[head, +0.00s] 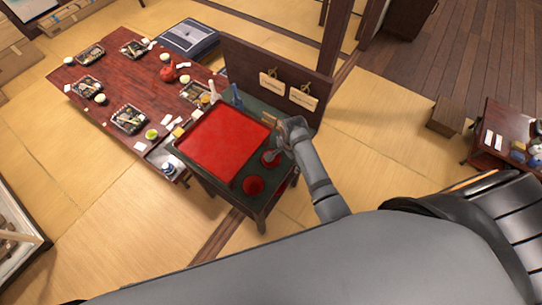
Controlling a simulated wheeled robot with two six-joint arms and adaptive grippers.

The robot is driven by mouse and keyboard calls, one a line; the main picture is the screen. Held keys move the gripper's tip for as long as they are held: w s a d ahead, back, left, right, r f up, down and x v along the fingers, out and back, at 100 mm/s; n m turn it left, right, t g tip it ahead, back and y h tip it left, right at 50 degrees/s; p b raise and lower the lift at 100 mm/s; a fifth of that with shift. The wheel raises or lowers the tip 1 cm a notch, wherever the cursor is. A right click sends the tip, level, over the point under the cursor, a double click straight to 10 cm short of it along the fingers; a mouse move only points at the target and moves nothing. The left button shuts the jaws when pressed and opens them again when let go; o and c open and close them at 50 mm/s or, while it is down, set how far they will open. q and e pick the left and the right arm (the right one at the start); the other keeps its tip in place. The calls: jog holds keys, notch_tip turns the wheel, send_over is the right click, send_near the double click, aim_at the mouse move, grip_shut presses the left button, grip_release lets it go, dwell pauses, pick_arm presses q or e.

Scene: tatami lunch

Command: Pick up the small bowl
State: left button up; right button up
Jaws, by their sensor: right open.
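Two small red bowls stand on the right side of a dark green-topped stand (233,197). The nearer bowl (254,186) is in plain view at the stand's front right corner. The other bowl (268,160) is farther back, partly covered by my right gripper (272,150). My right gripper is open and its fingers are over or beside this bowl. I cannot tell whether they touch it. My left gripper is not in view.
A large red tray (222,140) fills most of the stand, left of the bowls. Bottles (237,97) and a panel (272,75) with hanging cards stand behind. A long low table (118,70) with lunch trays is at left. Tatami lies open at right.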

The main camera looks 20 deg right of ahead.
jog(key=w+a+r+m+g, duration=0.1)
jog(key=w+a+m, duration=0.4)
jog(key=m, duration=0.1)
jog(key=b, duration=0.6)
send_over(271, 163)
jog(key=shift+m, duration=0.3)
notch_tip(271, 163, down, 5)
jog(key=shift+r, duration=0.1)
jog(key=shift+f, duration=0.35)
jog(key=f+b, duration=0.1)
jog(key=b, duration=0.1)
jog(key=f+b, duration=0.2)
jog(key=b, duration=0.1)
jog(key=f+b, duration=0.2)
jog(key=shift+w+d+f, duration=0.1)
jog(key=shift+w, duration=0.2)
jog(key=shift+s+r, duration=0.1)
jog(key=shift+r, duration=0.15)
jog(key=shift+c, duration=0.3)
jog(key=c, duration=1.1)
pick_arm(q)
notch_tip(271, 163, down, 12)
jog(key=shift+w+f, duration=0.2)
